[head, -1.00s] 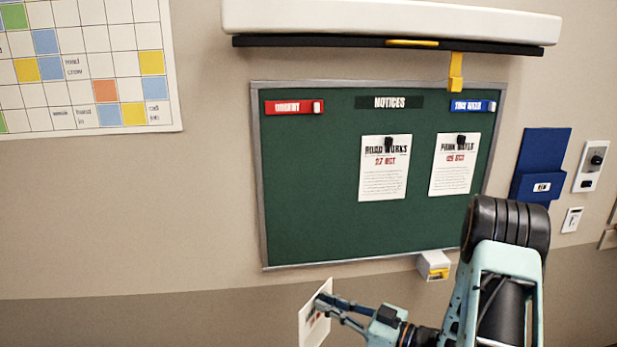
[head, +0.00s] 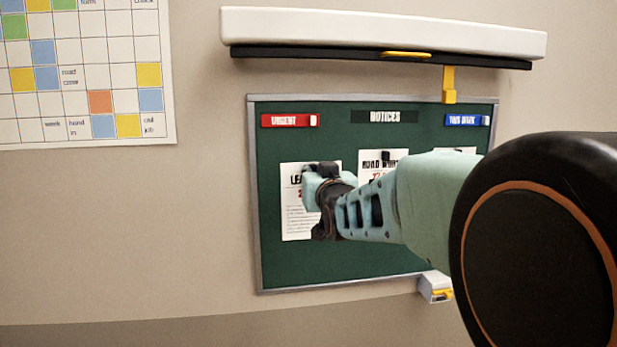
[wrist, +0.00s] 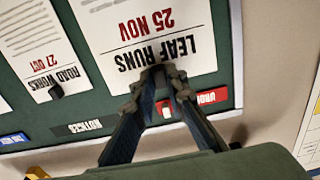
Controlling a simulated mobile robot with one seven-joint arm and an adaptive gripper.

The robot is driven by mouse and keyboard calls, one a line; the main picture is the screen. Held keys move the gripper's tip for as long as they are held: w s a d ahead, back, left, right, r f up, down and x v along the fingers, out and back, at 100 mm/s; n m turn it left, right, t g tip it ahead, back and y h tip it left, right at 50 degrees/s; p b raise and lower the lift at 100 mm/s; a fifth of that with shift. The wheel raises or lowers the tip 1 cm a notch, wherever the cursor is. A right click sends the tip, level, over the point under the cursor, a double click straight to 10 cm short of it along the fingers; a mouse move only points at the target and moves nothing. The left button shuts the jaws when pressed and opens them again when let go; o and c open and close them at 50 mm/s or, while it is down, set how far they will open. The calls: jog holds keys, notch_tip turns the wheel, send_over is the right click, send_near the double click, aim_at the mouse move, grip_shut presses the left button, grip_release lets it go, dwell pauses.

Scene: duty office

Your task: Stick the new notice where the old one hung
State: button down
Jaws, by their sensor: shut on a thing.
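The new notice, a white sheet headed LEAF RUNS (head: 294,222) with red 25 NOV (wrist: 150,28), is at the left part of the green notice board (head: 300,268), left of the Road Works notice (head: 369,163). In the head view my gripper (head: 320,176) and wrist cover the sheet's right part.
A red URGENT label (head: 284,120), a NOTICES strip (head: 385,116) and a blue label (head: 462,120) line the board's top. My arm mostly hides the right-hand notice (head: 455,151). A white box (head: 434,287) sits at the lower edge; a white housing (head: 380,32) juts out above.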

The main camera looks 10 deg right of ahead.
aim_at(302, 157)
jog(key=shift+w+a+r+p, duration=0.2)
jog(key=shift+w+p, duration=0.35)
jog(key=shift+w, duration=0.7)
jog(key=shift+w+a+r+p, duration=0.15)
jog(key=shift+w+p, duration=0.45)
jog(key=shift+w, duration=0.65)
jog(key=shift+w+a+r+p, duration=0.15)
jog(key=shift+w+p, duration=0.4)
jog(key=shift+w, duration=0.7)
jog(key=shift+s+b, duration=0.1)
jog(key=shift+b, duration=0.4)
jog(key=shift+w, duration=0.4)
jog(key=c, duration=1.8)
grip_release()
jog(key=shift+s, duration=0.1)
jog(key=shift+c, duration=0.2)
